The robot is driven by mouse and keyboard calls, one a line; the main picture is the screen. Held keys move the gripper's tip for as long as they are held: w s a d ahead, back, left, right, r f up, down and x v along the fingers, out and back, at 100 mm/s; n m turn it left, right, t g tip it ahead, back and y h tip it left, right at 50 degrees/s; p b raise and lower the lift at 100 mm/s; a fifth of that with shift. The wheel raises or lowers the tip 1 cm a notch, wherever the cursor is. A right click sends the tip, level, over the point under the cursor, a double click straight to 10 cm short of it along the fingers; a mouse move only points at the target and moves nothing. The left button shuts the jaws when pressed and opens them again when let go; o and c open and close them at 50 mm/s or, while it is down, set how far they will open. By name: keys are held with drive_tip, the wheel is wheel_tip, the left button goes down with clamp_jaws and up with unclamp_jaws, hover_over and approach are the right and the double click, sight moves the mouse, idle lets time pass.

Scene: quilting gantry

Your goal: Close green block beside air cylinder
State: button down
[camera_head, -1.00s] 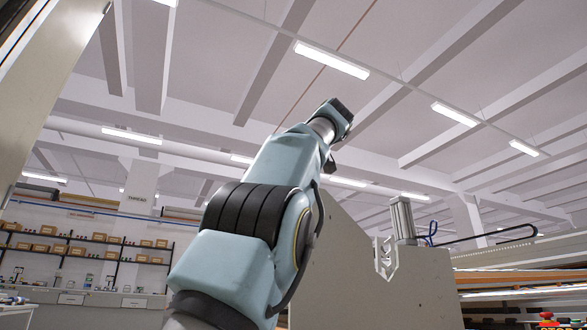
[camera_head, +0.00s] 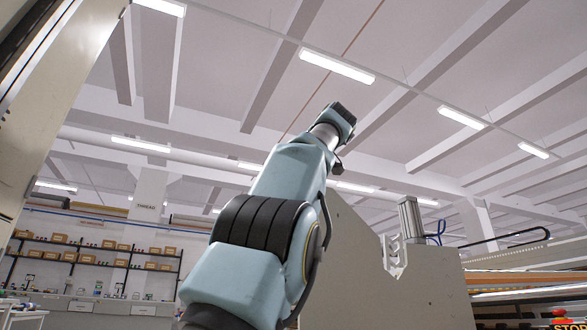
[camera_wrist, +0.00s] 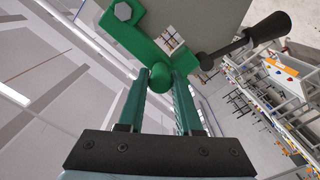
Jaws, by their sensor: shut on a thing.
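In the wrist view, a green block (camera_wrist: 110,32) with a hex bolt lies against a large grey plate. A round green knob (camera_wrist: 161,76) is at its lower end. A black lever handle (camera_wrist: 262,30) sticks out to the right. My gripper (camera_wrist: 162,84) has its two green fingers on either side of the knob, shut on it. The air cylinder (camera_head: 410,218) stands upright on the machine in the head view. The green block and my fingers do not show clearly there. I cannot tell how far the block is turned.
A large beige side plate (camera_head: 360,270) stands right of my arm. A red stop button (camera_head: 562,313) is at the lower right. A blue hose curls beside the cylinder. Shelves with boxes (camera_head: 100,247) stand far back left. A close beige panel (camera_head: 40,120) fills the left edge.

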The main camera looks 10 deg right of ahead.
drive_tip(key=shift+f, duration=0.15)
drive_tip(key=c, duration=0.6)
unclamp_jaws()
drive_tip(key=shift+s, duration=0.15)
drive_tip(key=s+d+b, duration=0.2)
drive_tip(key=s, duration=0.8)
drive_tip(key=shift+s, duration=0.15)
